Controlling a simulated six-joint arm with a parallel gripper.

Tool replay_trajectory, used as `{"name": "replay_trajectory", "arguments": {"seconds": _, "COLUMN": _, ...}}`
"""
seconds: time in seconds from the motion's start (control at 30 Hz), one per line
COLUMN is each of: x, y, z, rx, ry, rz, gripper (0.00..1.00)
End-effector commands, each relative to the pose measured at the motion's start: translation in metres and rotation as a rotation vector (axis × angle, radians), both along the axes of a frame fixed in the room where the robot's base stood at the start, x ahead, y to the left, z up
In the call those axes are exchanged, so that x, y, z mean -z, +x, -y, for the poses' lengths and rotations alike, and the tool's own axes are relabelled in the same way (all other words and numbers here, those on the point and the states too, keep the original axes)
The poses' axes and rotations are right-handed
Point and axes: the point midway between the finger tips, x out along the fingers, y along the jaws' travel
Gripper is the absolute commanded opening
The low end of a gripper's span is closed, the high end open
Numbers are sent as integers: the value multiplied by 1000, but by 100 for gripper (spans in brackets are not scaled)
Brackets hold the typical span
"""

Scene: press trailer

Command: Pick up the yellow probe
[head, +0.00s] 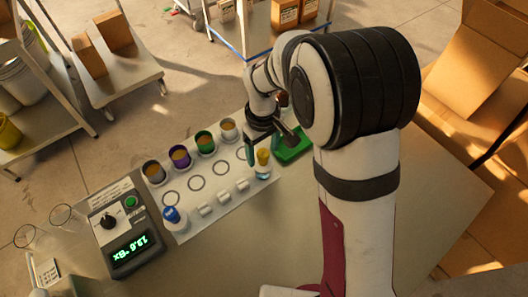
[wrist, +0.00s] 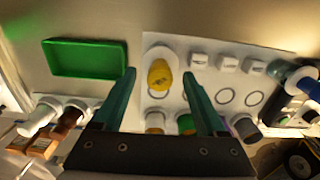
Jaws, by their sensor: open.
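The yellow probe (head: 263,157) stands in a small clear holder at the right end of the white sheet in the head view. In the wrist view the yellow probe (wrist: 160,78) shows between the two teal fingers, near their tips. My gripper (wrist: 158,74) is open, with one finger to each side of the probe in the picture and nothing held. In the head view my gripper (head: 263,147) is just behind the probe, partly covered by my arm. I cannot tell whether the fingers touch the probe.
A green tray (head: 295,149) lies close to the right of the probe; it also shows in the wrist view (wrist: 85,58). Several cups, including a purple one (head: 180,157), stand along the sheet's back edge. A blue probe (head: 171,215) and a meter (head: 124,240) are at the left.

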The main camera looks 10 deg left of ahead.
Motion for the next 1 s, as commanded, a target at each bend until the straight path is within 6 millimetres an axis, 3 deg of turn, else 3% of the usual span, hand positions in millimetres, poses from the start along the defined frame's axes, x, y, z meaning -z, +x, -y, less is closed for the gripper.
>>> {"name": "replay_trajectory", "arguments": {"seconds": 0.13, "x": 19, "y": 0, "z": 0, "rx": 0, "ry": -1, "rz": 1, "gripper": 74}}
{"name": "replay_trajectory", "arguments": {"seconds": 0.33, "x": 20, "y": 0, "z": 0, "rx": 1, "ry": 0, "rz": 1, "gripper": 74}}
{"name": "replay_trajectory", "arguments": {"seconds": 0.77, "x": 19, "y": 0, "z": 0, "rx": 1, "ry": 0, "rz": 1, "gripper": 0}}
{"name": "replay_trajectory", "arguments": {"seconds": 1.0, "x": 19, "y": 0, "z": 0, "rx": 1, "ry": 0, "rz": 1, "gripper": 0}}
